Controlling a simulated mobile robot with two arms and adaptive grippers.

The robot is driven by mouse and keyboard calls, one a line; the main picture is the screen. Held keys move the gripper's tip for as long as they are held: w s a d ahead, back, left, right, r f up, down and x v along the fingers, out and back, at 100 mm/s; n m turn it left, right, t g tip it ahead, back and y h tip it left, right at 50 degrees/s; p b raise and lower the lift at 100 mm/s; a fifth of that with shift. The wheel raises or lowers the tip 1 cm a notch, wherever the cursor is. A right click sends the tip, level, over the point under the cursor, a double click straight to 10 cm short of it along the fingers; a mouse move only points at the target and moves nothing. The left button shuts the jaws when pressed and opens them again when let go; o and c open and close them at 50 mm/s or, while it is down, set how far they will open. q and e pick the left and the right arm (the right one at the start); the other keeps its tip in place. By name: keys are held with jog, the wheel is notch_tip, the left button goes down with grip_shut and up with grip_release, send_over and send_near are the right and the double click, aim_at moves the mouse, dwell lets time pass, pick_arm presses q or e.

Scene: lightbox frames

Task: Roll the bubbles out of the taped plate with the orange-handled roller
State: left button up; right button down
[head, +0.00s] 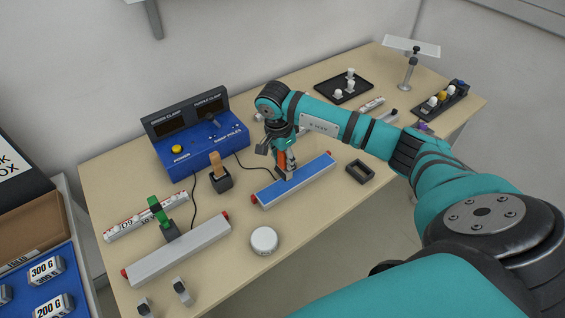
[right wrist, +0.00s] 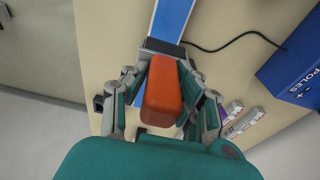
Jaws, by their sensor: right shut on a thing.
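The taped plate (head: 315,174) is a long grey bar with a blue top face and red ends, lying on the table at the centre of the head view. Its blue strip also shows at the top of the right wrist view (right wrist: 173,18). My right gripper (head: 282,153) is shut on the orange handle (right wrist: 163,90) of the roller (head: 282,162). The roller's lower end is over the blue face near the plate's middle; I cannot tell whether it presses on it. The gripper fingers hide part of the roller. My left gripper is not in view.
A blue control box (head: 200,148) stands behind, its black cable running towards the plate. A second grey bar (head: 180,250), a white round tin (head: 264,241), a brush holder (head: 220,180) and a black frame (head: 360,171) lie around.

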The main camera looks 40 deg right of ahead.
jog(key=shift+a+r+p, duration=0.15)
jog(key=shift+r+p, duration=0.45)
jog(key=shift+r, duration=1)
jog(key=shift+f, duration=0.1)
